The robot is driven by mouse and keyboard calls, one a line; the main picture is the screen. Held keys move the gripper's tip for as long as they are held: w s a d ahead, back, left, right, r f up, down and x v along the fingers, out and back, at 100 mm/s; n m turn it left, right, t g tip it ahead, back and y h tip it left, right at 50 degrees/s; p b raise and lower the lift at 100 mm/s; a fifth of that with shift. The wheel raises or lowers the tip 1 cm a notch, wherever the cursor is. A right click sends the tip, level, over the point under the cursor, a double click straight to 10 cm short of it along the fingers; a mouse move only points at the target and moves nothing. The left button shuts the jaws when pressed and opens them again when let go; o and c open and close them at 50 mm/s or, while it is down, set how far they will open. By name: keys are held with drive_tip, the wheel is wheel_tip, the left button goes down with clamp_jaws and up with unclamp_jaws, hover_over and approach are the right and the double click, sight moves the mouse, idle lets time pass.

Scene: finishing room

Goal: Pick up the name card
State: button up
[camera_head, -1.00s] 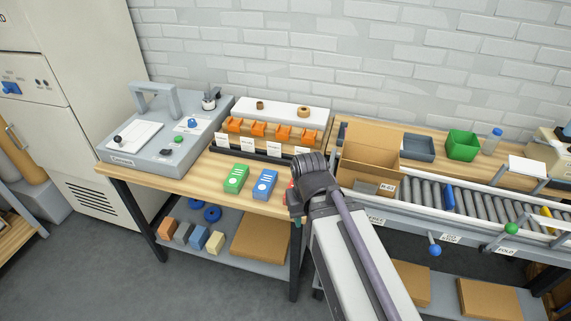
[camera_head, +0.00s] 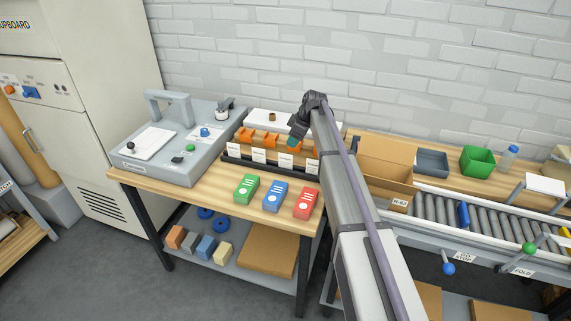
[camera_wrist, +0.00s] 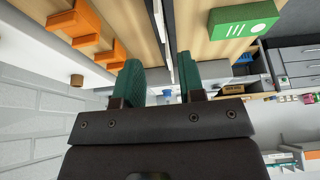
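Several white cards with small print stand upright in a row in a dark rack (camera_head: 240,163) on the wooden bench; one is the leftmost card (camera_head: 232,150). I cannot read which of them is the name card. My gripper (camera_head: 293,141) is above the right part of the row, close to the orange holders, with its teal fingers tilted down. In the wrist view my gripper (camera_wrist: 158,66) shows its two teal fingers apart with nothing held between them. The rack and the thin white edge of a card (camera_wrist: 158,18) run up the picture beyond the gap.
Orange holders (camera_head: 270,140) stand behind the cards. A green box (camera_head: 246,189), a blue box (camera_head: 274,196) and a red box (camera_head: 306,204) lie in front. A grey machine (camera_head: 170,165) is at left, an open carton (camera_head: 385,165) at right.

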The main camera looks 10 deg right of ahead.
sight(284, 158)
drive_tip(key=b+x, duration=1)
drive_tip(key=x, duration=0.1)
drive_tip(key=shift+s+d+f, duration=0.1)
drive_tip(key=shift+f, duration=0.15)
drive_tip(key=shift+r, duration=0.25)
clamp_jaws()
